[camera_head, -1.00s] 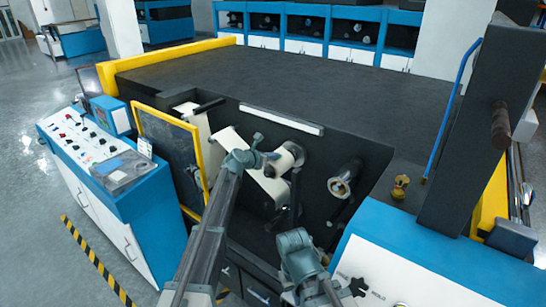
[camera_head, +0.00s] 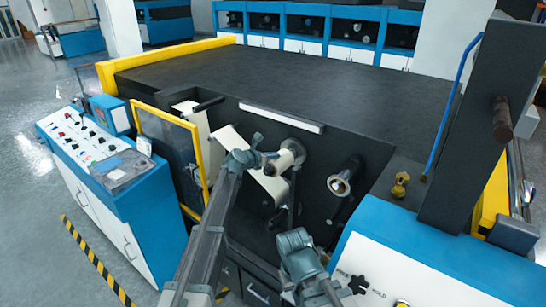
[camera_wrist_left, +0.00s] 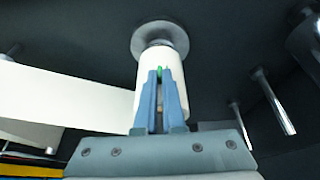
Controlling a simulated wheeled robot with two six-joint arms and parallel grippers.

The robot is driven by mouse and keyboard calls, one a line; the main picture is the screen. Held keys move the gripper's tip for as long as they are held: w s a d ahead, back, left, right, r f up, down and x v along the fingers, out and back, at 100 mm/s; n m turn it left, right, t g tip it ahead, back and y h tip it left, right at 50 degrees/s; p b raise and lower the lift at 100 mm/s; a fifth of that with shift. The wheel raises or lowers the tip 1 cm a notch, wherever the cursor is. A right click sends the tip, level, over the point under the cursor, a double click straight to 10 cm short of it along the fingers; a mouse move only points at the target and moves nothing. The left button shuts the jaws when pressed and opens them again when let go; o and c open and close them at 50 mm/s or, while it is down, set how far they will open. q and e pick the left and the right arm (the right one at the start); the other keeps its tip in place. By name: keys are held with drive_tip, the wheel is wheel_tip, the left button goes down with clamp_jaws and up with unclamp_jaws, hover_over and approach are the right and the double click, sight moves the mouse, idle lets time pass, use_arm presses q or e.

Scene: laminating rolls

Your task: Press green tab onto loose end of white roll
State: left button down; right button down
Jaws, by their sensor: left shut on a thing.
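The white roll (camera_head: 286,158) sits on a spindle on the dark machine face, and it also shows in the left wrist view (camera_wrist_left: 178,68). Its white web (camera_wrist_left: 75,100) runs off to the left. My left gripper (camera_head: 268,157) is at the front of the roll. In the left wrist view its blue-grey fingers (camera_wrist_left: 160,78) are close together over the roll, with a small green tab (camera_wrist_left: 159,72) between their tips. Whether the tab touches the roll I cannot tell. My right gripper (camera_head: 295,240) is lower, near the machine front, and its fingertips are not clearly seen.
A bare metal spindle (camera_head: 342,182) sticks out right of the roll. A yellow-framed door (camera_head: 170,150) stands open on the left. A blue control desk (camera_head: 105,165) is at far left. A blue-and-white cabinet (camera_head: 420,265) fills the lower right.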

use_arm(q)
drive_tip(key=c, duration=0.9)
unclamp_jaws()
drive_tip(key=shift+w+a, duration=0.1)
drive_tip(key=shift+c, duration=0.2)
drive_tip(key=p+v, duration=0.5)
drive_tip(key=v, duration=0.8)
drive_tip(key=shift+s+a+r, duration=0.2)
drive_tip(key=shift+s, duration=0.1)
drive_tip(key=shift+f, duration=0.1)
